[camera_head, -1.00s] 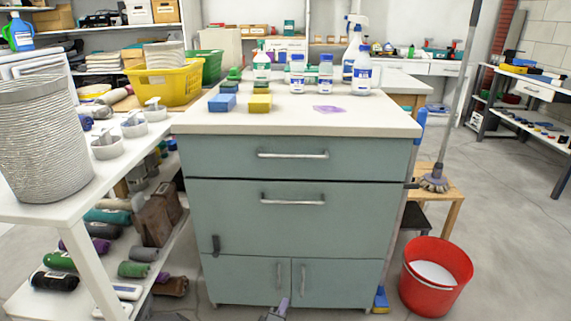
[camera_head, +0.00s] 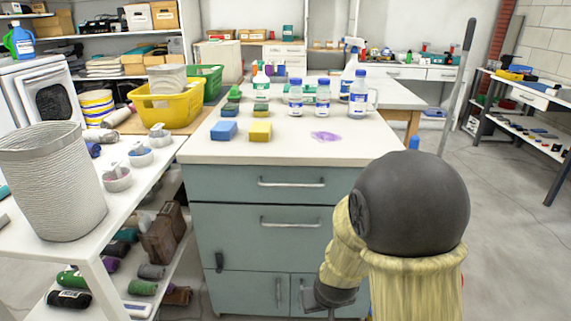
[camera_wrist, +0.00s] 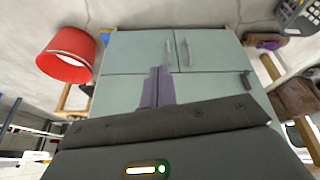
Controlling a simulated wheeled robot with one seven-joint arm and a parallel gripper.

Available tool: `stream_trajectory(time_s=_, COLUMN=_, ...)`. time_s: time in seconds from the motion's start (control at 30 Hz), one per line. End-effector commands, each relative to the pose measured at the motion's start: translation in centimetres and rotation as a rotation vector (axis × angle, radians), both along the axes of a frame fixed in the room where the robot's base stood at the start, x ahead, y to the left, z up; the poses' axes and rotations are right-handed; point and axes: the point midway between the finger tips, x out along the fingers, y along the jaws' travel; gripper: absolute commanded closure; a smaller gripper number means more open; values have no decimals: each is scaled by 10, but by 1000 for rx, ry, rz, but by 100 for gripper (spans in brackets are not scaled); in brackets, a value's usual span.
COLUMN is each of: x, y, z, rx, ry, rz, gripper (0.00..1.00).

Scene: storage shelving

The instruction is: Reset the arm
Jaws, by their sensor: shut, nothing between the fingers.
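My arm shows at the lower right of the head view, bent in front of the grey-green cabinet (camera_head: 240,235). My gripper (camera_head: 318,298) is low in front of the cabinet's right-hand side, partly hidden by my own arm. In the wrist view my gripper (camera_wrist: 158,80) has its two purple-grey fingers together, with nothing between them. They point at the cabinet's lower doors (camera_wrist: 140,58), and that view looks upside down. I cannot tell how far the fingertips are from the doors.
Blue (camera_head: 223,131) and yellow (camera_head: 260,132) sponges, bottles and a purple patch (camera_head: 326,136) are on the cabinet top. A white shelf table (camera_head: 150,183) stands close at left. A red bucket (camera_wrist: 66,55) is on the floor beside the cabinet. Open floor lies at right.

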Motion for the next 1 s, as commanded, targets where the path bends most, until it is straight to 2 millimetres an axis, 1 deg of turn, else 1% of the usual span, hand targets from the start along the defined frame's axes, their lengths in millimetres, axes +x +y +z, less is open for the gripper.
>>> stream_trajectory(time_s=0.03, x=-11, y=-9, z=24, rx=23, ry=17, rz=-25, gripper=100)
stream_trajectory(time_s=0.1, x=-26, y=-18, z=42, rx=44, ry=48, rz=-49, gripper=100)
stream_trajectory(time_s=0.2, x=-46, y=-30, z=63, rx=57, ry=87, rz=-81, gripper=100)
stream_trajectory(time_s=0.3, x=-64, y=-41, z=79, rx=60, ry=117, rz=-110, gripper=100)
stream_trajectory(time_s=0.53, x=-101, y=-63, z=111, rx=41, ry=170, rz=-175, gripper=100)
stream_trajectory(time_s=0.87, x=-101, y=-62, z=160, rx=42, ry=174, rz=-171, gripper=100)
stream_trajectory(time_s=1.0, x=-100, y=-62, z=191, rx=42, ry=174, rz=-171, gripper=100)
